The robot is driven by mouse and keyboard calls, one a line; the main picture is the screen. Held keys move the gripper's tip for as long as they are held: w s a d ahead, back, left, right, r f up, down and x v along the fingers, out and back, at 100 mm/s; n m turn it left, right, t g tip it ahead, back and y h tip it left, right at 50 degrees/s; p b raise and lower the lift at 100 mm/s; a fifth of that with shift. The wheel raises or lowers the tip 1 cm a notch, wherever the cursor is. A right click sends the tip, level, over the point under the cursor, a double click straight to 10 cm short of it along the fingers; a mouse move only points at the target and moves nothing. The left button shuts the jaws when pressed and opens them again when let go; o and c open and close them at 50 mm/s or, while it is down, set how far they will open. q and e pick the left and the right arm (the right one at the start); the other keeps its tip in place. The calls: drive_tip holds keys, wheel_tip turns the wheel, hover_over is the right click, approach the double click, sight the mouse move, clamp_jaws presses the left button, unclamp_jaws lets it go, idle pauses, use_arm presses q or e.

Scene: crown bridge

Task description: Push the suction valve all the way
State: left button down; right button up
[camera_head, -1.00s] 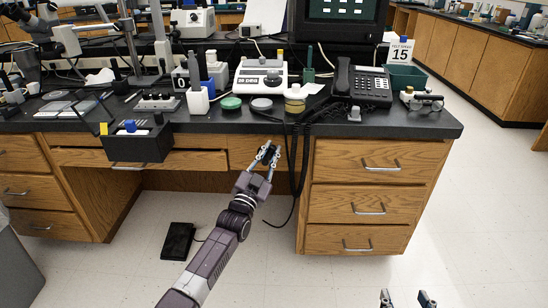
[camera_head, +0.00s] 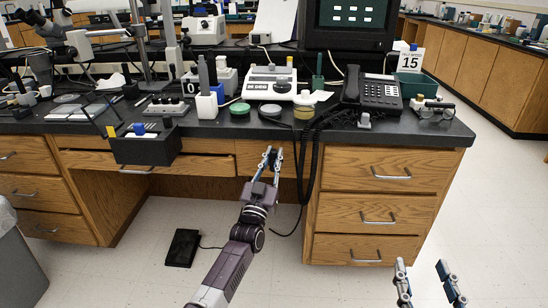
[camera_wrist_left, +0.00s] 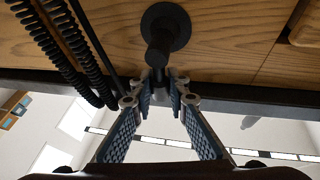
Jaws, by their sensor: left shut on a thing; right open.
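The suction valve (camera_wrist_left: 165,28) is a black round knob with a short stem, on the wooden front under the bench edge, in the left wrist view. My left gripper (camera_wrist_left: 163,84) is shut on the valve's stem end, its two fingertips on either side of it. In the head view my left gripper (camera_head: 272,158) reaches up to the front below the benchtop, and the valve there is mostly hidden by the fingers. My right gripper (camera_head: 424,269) is open and empty, low at the right, in front of the drawers and well away from the valve.
Black coiled cords (camera_head: 312,160) hang down just right of my left gripper; they also show in the left wrist view (camera_wrist_left: 65,50). A black box (camera_head: 145,150) hangs on the bench front at left. A black pedal (camera_head: 183,248) lies on the floor.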

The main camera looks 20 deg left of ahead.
use_arm(q)
drive_tip(key=shift+f, duration=0.1)
drive_tip(key=c, duration=1.8)
unclamp_jaws()
drive_tip(key=shift+c, duration=0.2)
drive_tip(key=v, duration=1.2)
